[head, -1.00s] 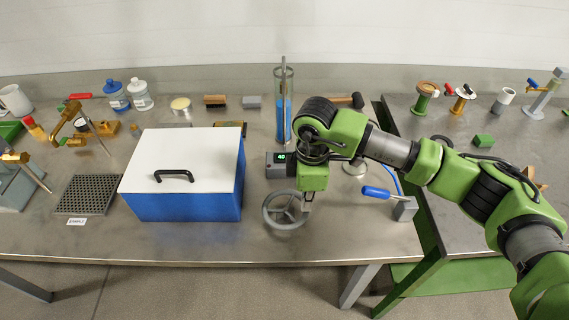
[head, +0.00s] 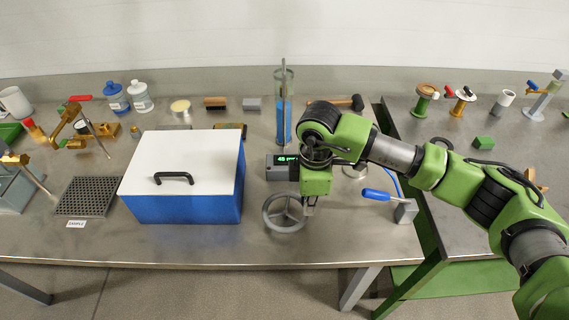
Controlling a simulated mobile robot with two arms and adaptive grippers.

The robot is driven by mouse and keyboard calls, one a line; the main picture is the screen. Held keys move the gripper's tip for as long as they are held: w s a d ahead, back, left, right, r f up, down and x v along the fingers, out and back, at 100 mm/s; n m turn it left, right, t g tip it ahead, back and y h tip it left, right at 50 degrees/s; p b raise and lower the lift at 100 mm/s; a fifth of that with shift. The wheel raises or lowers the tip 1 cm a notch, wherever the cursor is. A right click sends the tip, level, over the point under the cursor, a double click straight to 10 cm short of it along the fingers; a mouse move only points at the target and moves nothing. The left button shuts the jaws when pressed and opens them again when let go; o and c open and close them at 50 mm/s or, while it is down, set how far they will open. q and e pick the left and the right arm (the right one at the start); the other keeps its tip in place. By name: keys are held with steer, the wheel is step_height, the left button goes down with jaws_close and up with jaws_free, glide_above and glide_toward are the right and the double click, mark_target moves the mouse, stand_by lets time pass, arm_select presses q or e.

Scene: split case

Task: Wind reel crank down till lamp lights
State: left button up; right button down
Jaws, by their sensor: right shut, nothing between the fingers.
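A grey handwheel (head: 283,213) lies near the front edge of the steel bench, right of the blue case. My right gripper (head: 309,208) points down at the wheel's right rim, shut and empty; whether it touches the rim I cannot tell. Behind the wheel, a dark box with a lit green display (head: 284,160) is partly hidden by my right arm. I cannot make out a separate lamp. My left gripper is not in view.
A blue case with a white lid (head: 185,200) stands left of the wheel. A glass cylinder with blue liquid (head: 284,120) stands behind. A blue-handled lever (head: 378,194) is at right. The bench front is clear.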

steer(key=shift+s+r, duration=0.1)
stand_by(0.3)
step_height(320, 180, up, 7)
steer(key=p, duration=0.4)
stand_by(0.4)
stand_by(0.5)
